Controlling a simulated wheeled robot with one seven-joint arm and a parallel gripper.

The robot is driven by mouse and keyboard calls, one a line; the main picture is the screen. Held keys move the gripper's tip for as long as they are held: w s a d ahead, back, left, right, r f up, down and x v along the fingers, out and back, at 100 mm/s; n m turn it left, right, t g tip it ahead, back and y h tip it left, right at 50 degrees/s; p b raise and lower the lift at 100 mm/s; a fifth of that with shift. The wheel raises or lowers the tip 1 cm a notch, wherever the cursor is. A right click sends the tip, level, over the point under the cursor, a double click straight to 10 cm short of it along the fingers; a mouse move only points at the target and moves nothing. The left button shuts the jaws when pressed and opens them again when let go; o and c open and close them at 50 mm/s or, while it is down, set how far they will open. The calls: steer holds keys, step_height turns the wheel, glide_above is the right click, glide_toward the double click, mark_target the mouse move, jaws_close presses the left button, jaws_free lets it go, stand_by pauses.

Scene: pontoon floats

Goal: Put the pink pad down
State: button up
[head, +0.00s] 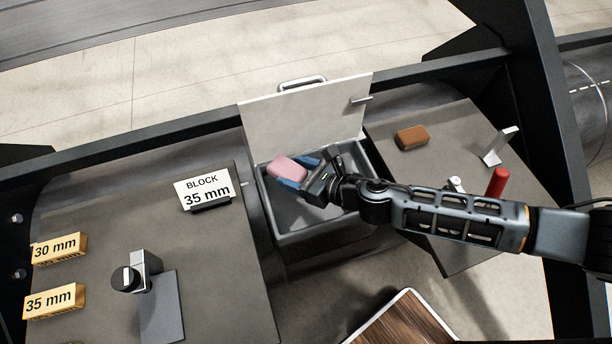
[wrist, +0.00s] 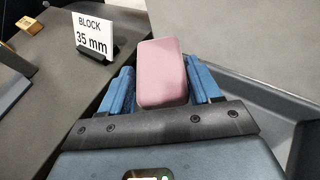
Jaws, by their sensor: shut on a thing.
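The pink pad (head: 288,167) is a rounded block held between the blue fingers of my gripper (head: 292,176). In the wrist view the pad (wrist: 161,73) sits between the two fingertips of my gripper (wrist: 162,85), which is shut on it. The pad is above the open grey box (head: 291,236), whose white lid (head: 305,118) stands raised at the back. I cannot tell how far the pad is above the box floor. My gripper and arm hide part of the box's inside and its right side.
A "BLOCK 35 mm" sign (head: 207,188) stands left of the box. Yellow 30 mm (head: 59,248) and 35 mm (head: 54,300) blocks and a black-knobbed fixture (head: 138,275) are on the left panel. A brown pad (head: 411,137), metal bracket (head: 499,146) and red cylinder (head: 497,182) are on the right panel.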

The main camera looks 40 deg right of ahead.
steer(key=n+y, duration=0.1)
steer(key=n+g+y, duration=0.1)
steer(key=y, duration=0.1)
steer(key=s+n+g+y, duration=0.1)
steer(key=n, duration=0.1)
steer(key=shift+d+f+p, duration=0.25)
steer(key=shift+f+p, duration=0.1)
steer(key=shift+f, duration=0.05)
steer(key=shift+s+d+f+n+g+y, duration=0.15)
steer(key=shift+s+n+g+y, duration=0.05)
steer(key=shift+n+g+y, duration=0.25)
steer(key=shift+s+d+f+n+g+y, duration=0.15)
steer(key=shift+n+g+y, duration=0.3)
steer(key=shift+s+d+f+b, duration=0.1)
steer(key=shift+f+b, duration=1.7)
steer(key=shift+f, duration=1.65)
steer(key=shift+f+n+b, duration=0.3)
steer(key=shift+f+b, duration=0.3)
steer(key=shift+b, duration=0.15)
steer(key=o, duration=1.2)
steer(key=shift+r, duration=0.15)
